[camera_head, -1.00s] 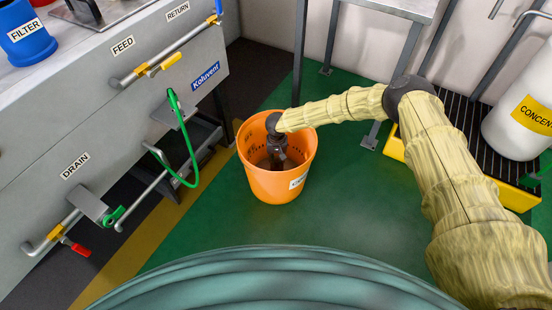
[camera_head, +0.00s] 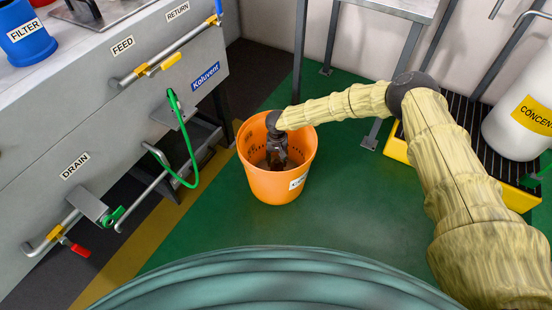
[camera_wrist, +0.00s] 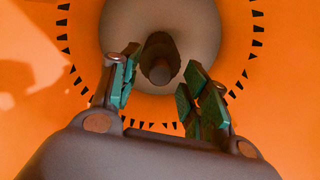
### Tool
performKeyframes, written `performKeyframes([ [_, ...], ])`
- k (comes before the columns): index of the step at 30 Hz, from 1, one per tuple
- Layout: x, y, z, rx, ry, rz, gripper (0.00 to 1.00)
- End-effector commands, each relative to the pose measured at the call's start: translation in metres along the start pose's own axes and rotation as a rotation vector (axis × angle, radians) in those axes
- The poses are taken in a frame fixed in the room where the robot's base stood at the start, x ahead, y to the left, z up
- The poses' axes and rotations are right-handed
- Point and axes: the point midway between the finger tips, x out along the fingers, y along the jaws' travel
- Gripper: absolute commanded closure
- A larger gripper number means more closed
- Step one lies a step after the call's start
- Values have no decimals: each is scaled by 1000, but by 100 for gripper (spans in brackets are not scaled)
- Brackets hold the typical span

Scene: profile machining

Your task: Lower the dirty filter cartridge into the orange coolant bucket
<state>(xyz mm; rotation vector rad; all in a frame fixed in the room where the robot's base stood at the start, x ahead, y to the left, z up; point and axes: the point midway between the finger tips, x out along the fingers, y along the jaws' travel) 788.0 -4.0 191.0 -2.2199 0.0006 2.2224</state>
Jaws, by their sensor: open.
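The orange coolant bucket (camera_head: 280,187) stands on the green floor, and its orange inner wall (camera_wrist: 275,80) fills much of the wrist view. My gripper (camera_head: 277,160) reaches down inside the bucket. In the wrist view, its two green-padded fingers (camera_wrist: 163,68) are spread apart. The dirty filter cartridge (camera_wrist: 160,55) shows as a dark brown cylinder beyond and between the fingertips, seen nearly end-on over the pale round bucket bottom. A gap shows on each side of it. In the head view, I cannot make the cartridge out from the dark fingers.
A grey machine (camera_head: 130,95) with pipes, valves and a green hose (camera_head: 190,165) stands left of the bucket. A blue filter housing (camera_head: 27,38) sits on top. A white concentrate drum (camera_head: 520,110) stands on a yellow-edged grate at right. Green floor in front is clear.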

Motion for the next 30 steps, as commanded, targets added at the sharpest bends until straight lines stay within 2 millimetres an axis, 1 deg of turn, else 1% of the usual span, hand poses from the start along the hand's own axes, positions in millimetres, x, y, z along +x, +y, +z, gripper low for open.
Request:
performKeyframes([
  [1,-10,0,-1,-1,2,-1,54],
  [9,-59,0,-1,0,3,-1,54],
  [15,-89,0,-1,-1,2,-1,54],
  [18,-98,0,-1,0,2,-1,54],
  [21,-104,0,0,0,0,-1,54],
  [30,-110,0,0,0,0,-1,54],
])
